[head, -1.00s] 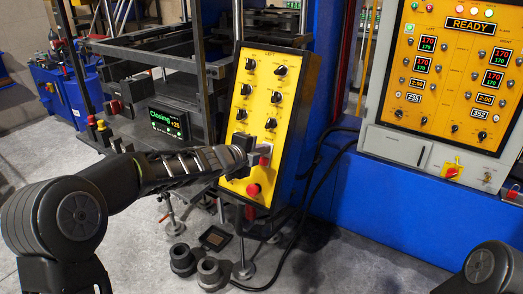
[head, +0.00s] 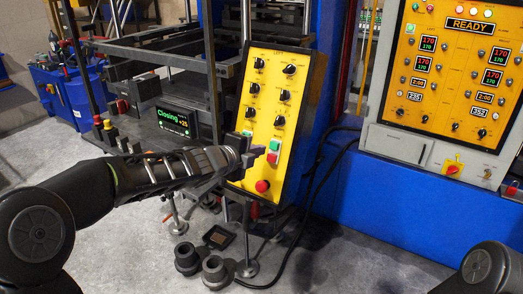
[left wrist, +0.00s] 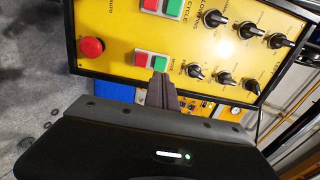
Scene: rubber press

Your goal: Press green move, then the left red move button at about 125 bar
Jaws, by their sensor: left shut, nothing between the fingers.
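The yellow control panel (head: 259,212) marked LEFT stands in the middle of the head view. On it are a green button (head: 274,145) with a red button (head: 272,158) under it. In the left wrist view a green button (left wrist: 159,62) and a red button (left wrist: 141,58) sit side by side, labelled MOVE. My left gripper (head: 258,153) is shut and empty in front of the panel, left of the visible pair. In the left wrist view its tip (left wrist: 160,77) is near the green move button; contact cannot be told. My right gripper is out of view.
The small screen (head: 172,121) reads "Closing" with a smaller orange number. A red mushroom button (head: 262,186) is low on the panel, with several black knobs above. A second green-red pair (left wrist: 162,7), labelled CYCLE, shows in the wrist view. Black cables hang right of the panel.

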